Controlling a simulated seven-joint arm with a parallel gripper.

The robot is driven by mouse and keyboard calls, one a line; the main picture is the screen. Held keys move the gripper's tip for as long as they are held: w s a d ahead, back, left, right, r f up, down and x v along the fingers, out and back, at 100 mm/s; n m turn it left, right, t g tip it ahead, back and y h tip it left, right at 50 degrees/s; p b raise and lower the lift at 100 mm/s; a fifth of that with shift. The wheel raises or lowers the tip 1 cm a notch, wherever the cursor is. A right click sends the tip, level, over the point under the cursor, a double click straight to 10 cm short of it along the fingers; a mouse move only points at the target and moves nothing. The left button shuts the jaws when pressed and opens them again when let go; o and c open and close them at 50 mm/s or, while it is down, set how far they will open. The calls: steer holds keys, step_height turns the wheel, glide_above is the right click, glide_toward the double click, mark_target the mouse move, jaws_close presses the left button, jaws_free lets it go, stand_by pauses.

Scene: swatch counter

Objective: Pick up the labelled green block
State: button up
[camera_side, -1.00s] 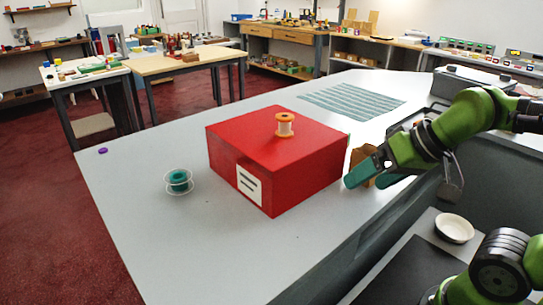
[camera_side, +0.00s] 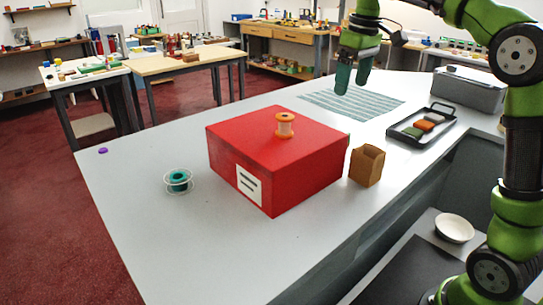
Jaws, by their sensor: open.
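A small dark green block (camera_side: 411,132) lies at the near end of a black tray (camera_side: 438,134) on the right of the counter. It is too small to tell whether it bears a label. The one label I can make out is a white one with dark lines on the front of a large red box (camera_side: 310,172). My gripper (camera_side: 352,86) points down above the striped mat at the back of the counter, left of the tray and behind the red box. Its teal fingers are apart, with nothing between them.
Orange and brown blocks (camera_side: 424,125) share the tray. An orange spool (camera_side: 285,125) stands on the red box. An open brown carton (camera_side: 367,166) stands right of the box, a teal spool (camera_side: 178,181) left of it. A grey case (camera_side: 470,92) stands behind the tray. The front counter is clear.

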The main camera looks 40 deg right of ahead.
steer(key=w+d+f+g, duration=0.1)
steer(key=w+d+f, duration=0.1)
steer(key=w+d, duration=0.3)
steer(key=f, duration=1)
steer(key=shift+s+d, duration=0.15)
steer(key=shift+s, duration=0.1)
steer(key=shift+w+f, duration=0.2)
steer(key=shift+f, duration=2.9)
steer(key=shift+c, duration=0.3)
steer(key=c, duration=1)
